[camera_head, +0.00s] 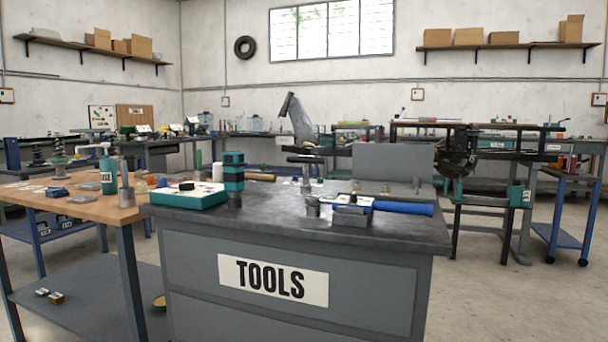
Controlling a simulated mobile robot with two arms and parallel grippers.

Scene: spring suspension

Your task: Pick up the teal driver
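An upright teal and black tool, which looks like the teal driver (233,172), stands on the dark top of the grey cabinet marked TOOLS (300,225). It is near the back left of that top, just right of a flat teal and white case (188,196). Its lower end is dark and its exact shape is hard to make out at this size. Neither of my grippers shows in the head view.
A small grey metal box (351,215) and a blue-handled tool (402,208) lie at the right of the cabinet top. A wooden-topped bench (85,205) with a teal bottle (108,176) stands at left. Bare floor (490,300) lies at right.

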